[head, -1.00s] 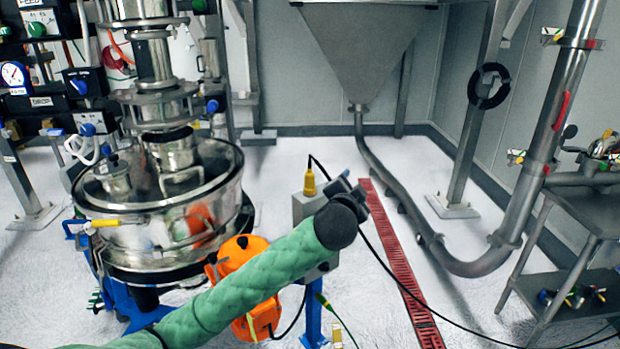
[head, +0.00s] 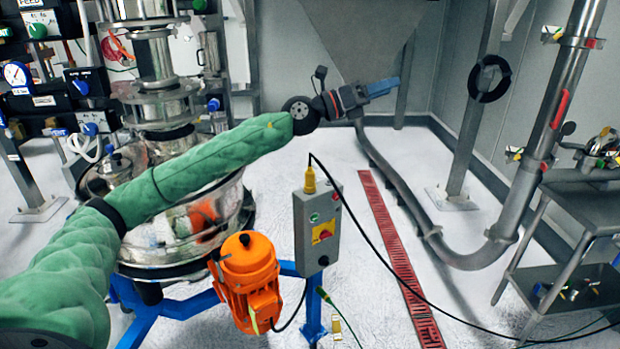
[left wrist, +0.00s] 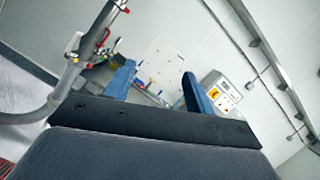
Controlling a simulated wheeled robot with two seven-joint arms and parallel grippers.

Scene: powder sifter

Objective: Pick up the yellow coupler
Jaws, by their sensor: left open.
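A yellow connector (head: 310,180) stands upright on top of the grey control box (head: 318,232), with a black cable rising from it. It is the yellow piece that shows most clearly, but I cannot tell for sure that it is the coupler. My left gripper (head: 392,84) is raised above and to the right of it in the picture, pointing right, in front of the hopper. In the left wrist view its two blue fingers (left wrist: 156,84) stand apart with nothing seen between them. The yellow connector does not show in that view. My right gripper is not in view.
An orange motor (head: 247,270) sits left of the control box, below the steel sifter (head: 185,225). A red floor grate (head: 390,240) and a bent steel pipe (head: 465,265) lie to the right. A steel cart (head: 580,205) stands at the far right. The cable crosses the floor.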

